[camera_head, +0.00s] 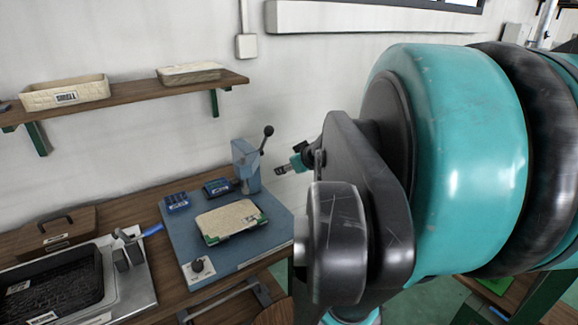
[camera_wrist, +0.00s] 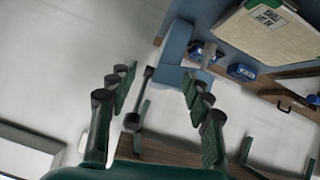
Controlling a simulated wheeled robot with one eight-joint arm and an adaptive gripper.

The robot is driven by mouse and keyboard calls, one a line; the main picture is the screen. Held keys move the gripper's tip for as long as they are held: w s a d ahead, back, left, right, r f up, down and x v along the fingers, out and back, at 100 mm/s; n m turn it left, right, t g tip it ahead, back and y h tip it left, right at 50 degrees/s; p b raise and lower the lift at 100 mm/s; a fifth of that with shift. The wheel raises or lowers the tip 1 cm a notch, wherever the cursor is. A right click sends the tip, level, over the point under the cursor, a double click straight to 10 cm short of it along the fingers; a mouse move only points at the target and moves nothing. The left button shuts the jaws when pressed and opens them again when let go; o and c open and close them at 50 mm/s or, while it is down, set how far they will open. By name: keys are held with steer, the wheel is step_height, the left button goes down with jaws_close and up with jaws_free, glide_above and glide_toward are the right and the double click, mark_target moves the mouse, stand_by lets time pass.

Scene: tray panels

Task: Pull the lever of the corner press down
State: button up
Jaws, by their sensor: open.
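The corner press (camera_head: 246,166) is a blue upright block at the back right corner of a blue base plate (camera_head: 186,237). Its lever (camera_head: 263,145) is a thin dark rod ending in a black knob (camera_head: 268,130), pointing up. My gripper (camera_head: 283,169) is open and empty, to the right of the lever and a little lower than the knob in the head view. In the wrist view the lever (camera_wrist: 141,98) shows between the open fingers (camera_wrist: 157,88), nearer the left one, with the press (camera_wrist: 176,48) beyond. No contact is visible.
A tray panel (camera_head: 233,236) and two blue boxes (camera_head: 177,202) (camera_head: 216,187) sit on the base plate, with a black dial (camera_head: 197,265) in front. A black tray (camera_head: 55,283) stands at left. A wall shelf (camera_head: 130,98) holds two bins. My arm covers the right side.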

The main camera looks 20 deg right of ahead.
steer(key=shift+s+r, duration=0.15)
steer(key=shift+s, duration=0.1)
